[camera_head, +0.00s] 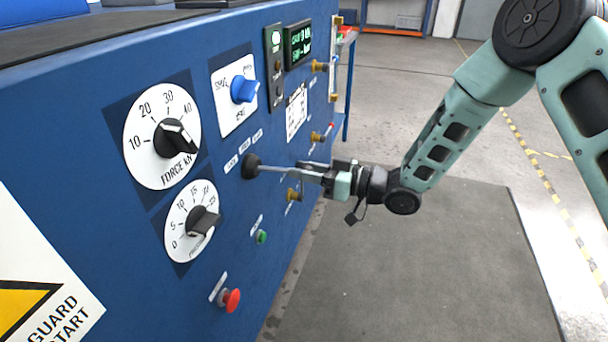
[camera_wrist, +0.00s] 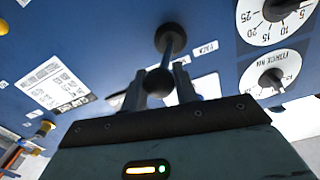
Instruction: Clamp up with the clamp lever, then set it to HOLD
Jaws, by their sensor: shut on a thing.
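The clamp lever is a thin metal rod (camera_head: 275,169) coming out of a black round boot (camera_head: 251,166) on the blue panel. My gripper (camera_head: 322,175) is shut on the lever's outer end. In the wrist view my gripper (camera_wrist: 160,84) has its fingers on both sides of the lever's dark ball knob (camera_wrist: 158,82). The rod runs from there to the boot (camera_wrist: 170,38). A row of small white labels (camera_head: 244,148) sits above the boot; I cannot read HOLD in either view. One label in the wrist view (camera_wrist: 208,48) seems to read PACK.
Force dial (camera_head: 162,136), pressure dial (camera_head: 191,221), blue selector knob (camera_head: 244,89) and green display (camera_head: 298,44) surround the lever. A green button (camera_head: 262,237) and red button (camera_head: 232,300) sit below. Brass fittings (camera_head: 293,195) protrude nearby. The floor mat (camera_head: 420,270) is clear.

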